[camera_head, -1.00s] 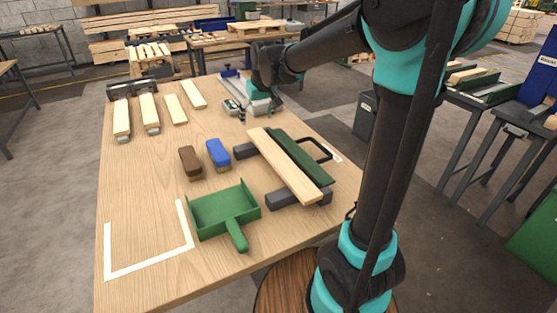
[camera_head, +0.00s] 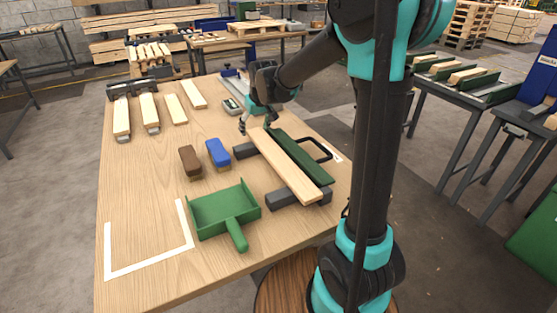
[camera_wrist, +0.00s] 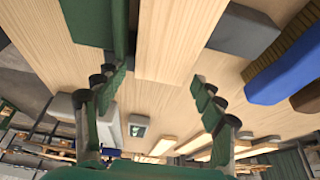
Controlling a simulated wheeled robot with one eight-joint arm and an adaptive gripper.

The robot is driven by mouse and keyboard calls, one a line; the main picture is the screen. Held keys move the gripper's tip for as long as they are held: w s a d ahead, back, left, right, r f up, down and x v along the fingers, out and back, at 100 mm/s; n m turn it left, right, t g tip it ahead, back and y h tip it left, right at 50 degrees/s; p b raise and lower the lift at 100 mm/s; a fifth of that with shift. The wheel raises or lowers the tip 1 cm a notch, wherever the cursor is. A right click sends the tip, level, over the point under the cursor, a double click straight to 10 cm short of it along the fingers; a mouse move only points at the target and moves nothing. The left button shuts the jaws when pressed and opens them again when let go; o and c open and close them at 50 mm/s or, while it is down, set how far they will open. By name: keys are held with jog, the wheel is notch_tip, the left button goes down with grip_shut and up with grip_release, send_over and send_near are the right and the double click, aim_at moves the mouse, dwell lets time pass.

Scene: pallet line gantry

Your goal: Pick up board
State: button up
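A pale wooden board (camera_head: 285,165) lies across two dark grey support blocks (camera_head: 300,197), beside a long green tool (camera_head: 301,157) with a black handle. My gripper (camera_head: 257,121) is above the table near the board's far end. In the wrist view my gripper (camera_wrist: 155,86) is open and empty, with its fingers apart. The board (camera_wrist: 178,38) comes in from the top between the finger lines. The green tool (camera_wrist: 92,22) shows to its left and one grey block (camera_wrist: 243,32) to its right. I cannot tell how high the fingertips are above the board.
A blue brush (camera_head: 218,153), a brown brush (camera_head: 190,161) and a green dustpan (camera_head: 224,210) lie left of the board. Several shorter boards (camera_head: 149,112) lie at the far left. A small grey device (camera_head: 232,106) is near my gripper. A white-marked corner area (camera_head: 150,262) is clear.

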jog(key=c, duration=1.2)
